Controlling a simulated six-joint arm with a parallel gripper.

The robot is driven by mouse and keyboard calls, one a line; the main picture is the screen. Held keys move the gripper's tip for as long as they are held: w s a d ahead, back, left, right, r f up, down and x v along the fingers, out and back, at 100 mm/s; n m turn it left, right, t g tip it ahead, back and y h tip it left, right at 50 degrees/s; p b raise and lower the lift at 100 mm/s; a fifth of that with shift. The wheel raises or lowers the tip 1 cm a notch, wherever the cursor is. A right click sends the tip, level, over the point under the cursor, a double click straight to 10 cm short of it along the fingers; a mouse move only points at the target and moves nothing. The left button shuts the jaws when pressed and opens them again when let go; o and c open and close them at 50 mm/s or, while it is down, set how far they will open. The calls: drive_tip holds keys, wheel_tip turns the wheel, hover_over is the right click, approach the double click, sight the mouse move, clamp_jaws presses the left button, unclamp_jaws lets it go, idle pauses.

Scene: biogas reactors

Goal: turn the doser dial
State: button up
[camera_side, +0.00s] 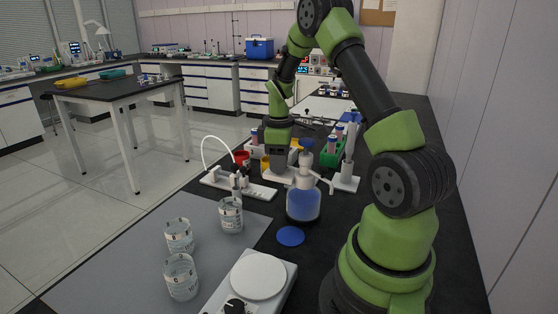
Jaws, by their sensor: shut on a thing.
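My gripper (278,156) points down and is shut just above a pale block-like unit (278,173) in the middle of the bench. The gripped part is hidden by the jaws; I take it for the doser dial, but its shape and setting do not show. A glass bottle of blue liquid (303,203) with a white dispenser top (306,165) stands upright in front and to the right of my gripper. A blue disc (291,236) lies flat in front of the bottle.
Three glass beakers (179,236) (181,277) (231,215) stand on a grey mat (130,275). A white plate device (258,275) with a black knob is at the front. A white stand with a tube (235,187), a red cup (242,158) and a green rack (331,155) crowd my gripper.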

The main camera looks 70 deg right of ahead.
drive_tip(key=m, duration=1.1)
drive_tip(key=shift+m, duration=0.4)
idle(0.3)
drive_tip(key=o, duration=0.9)
drive_tip(key=shift+o, duration=0.2)
drive_tip(key=shift+r, duration=0.15)
wheel_tip(320, 180, up, 10)
